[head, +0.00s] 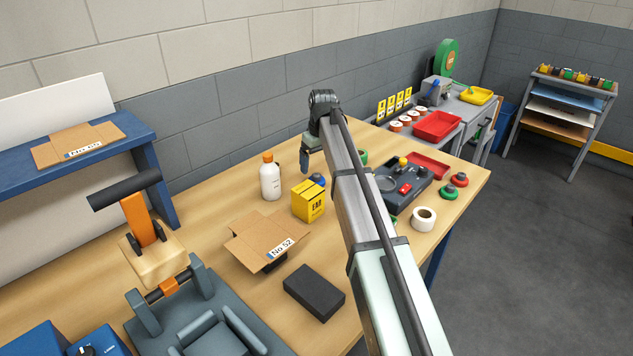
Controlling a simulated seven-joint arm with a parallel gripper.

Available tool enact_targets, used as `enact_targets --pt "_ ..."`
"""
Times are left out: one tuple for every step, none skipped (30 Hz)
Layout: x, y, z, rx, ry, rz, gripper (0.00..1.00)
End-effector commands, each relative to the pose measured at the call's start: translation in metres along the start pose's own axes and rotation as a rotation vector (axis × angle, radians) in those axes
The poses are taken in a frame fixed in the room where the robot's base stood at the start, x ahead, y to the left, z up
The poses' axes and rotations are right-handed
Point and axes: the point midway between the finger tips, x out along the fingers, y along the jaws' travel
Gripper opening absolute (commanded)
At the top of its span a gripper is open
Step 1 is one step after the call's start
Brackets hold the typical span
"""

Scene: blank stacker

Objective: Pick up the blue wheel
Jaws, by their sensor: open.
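A small rounded blue thing, which looks like the blue wheel (318,179), is on the wooden table just behind and right of a yellow box (308,202). The box hides its lower part. My gripper (304,167) points down above the table, up and left of the blue thing in the picture. It is open and apart from the blue thing, with nothing seen between its fingers. The fingers are small in this view, and my own arm covers the table right of the blue thing.
A white bottle with an orange cap (270,178) stands left of the yellow box. An open cardboard box (262,238) and a black block (314,292) lie in front. A dark tray (405,186), a white tape roll (424,218) and red and green knobs (459,179) are right of my arm.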

Motion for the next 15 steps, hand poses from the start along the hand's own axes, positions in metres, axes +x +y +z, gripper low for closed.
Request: enact_targets --pt "0.005 0.0 0.0 0.0 -0.001 0.0 0.91" --pt "0.007 0.0 0.0 0.0 -0.001 0.0 0.91" --pt "0.009 0.0 0.0 0.0 -0.001 0.0 0.91" --pt "0.009 0.0 0.0 0.0 -0.001 0.0 0.91" --pt "0.01 0.0 0.0 0.0 -0.001 0.0 0.91" --pt "0.011 0.0 0.0 0.0 0.0 0.0 0.91" --pt "0.012 0.0 0.0 0.0 0.0 0.001 0.91" --pt "0.013 0.0 0.0 0.0 0.0 0.001 0.91" --pt "0.015 0.0 0.0 0.0 0.0 0.001 0.91" --pt "0.017 0.001 0.0 0.0 0.0 0.001 0.91" --pt "0.02 0.001 0.0 0.0 0.0 0.001 0.91" --pt "0.024 0.001 0.001 0.0 0.0 0.001 0.91" --pt "0.027 0.001 0.001 0.0 -0.001 0.0 0.91" --pt "0.032 0.001 0.001 0.0 -0.002 0.0 0.91" --pt "0.037 0.002 0.001 0.0 -0.002 0.0 0.91"
